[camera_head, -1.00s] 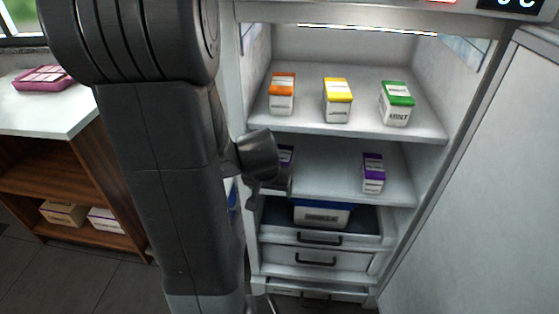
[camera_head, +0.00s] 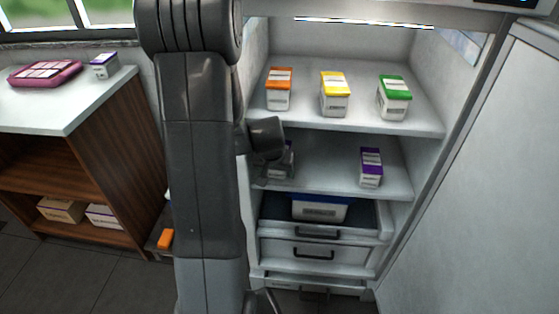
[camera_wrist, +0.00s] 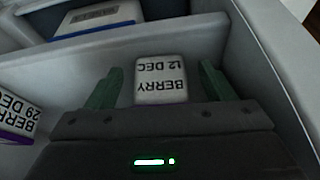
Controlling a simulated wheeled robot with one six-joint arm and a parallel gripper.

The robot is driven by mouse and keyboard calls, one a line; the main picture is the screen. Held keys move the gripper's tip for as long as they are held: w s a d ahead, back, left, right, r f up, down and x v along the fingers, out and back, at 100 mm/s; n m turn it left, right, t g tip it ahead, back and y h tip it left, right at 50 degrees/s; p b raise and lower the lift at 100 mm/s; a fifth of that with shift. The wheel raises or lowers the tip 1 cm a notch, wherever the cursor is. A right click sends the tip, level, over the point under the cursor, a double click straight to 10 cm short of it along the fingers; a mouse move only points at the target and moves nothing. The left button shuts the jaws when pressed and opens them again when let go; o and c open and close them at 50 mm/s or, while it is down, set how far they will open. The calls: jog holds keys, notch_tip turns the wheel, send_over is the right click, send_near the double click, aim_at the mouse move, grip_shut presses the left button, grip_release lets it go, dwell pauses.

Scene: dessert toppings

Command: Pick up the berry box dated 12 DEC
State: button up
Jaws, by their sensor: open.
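The berry box dated 12 DEC (camera_wrist: 160,80) is in the wrist view, its white label upside down, between the two green fingers of my gripper (camera_wrist: 161,68). The gripper is open, with a finger on either side of the box; I cannot tell whether they touch it. In the head view this box (camera_head: 284,165) is on the middle fridge shelf at left, partly hidden by my dark gripper (camera_head: 268,150). A second berry box, dated 29 DEC (camera_wrist: 14,118), shows at the wrist view's left edge. In the head view a purple-topped box (camera_head: 370,167) stands at the shelf's right.
Orange (camera_head: 279,88), yellow (camera_head: 335,94) and green (camera_head: 394,97) topped boxes stand on the shelf above. A blue-rimmed box (camera_head: 320,207) sits in the open drawer below. The fridge wall is close on the left; the shelf between the berry boxes is clear.

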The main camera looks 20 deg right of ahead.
jog(key=c, duration=1.2)
jog(key=shift+w, duration=0.1)
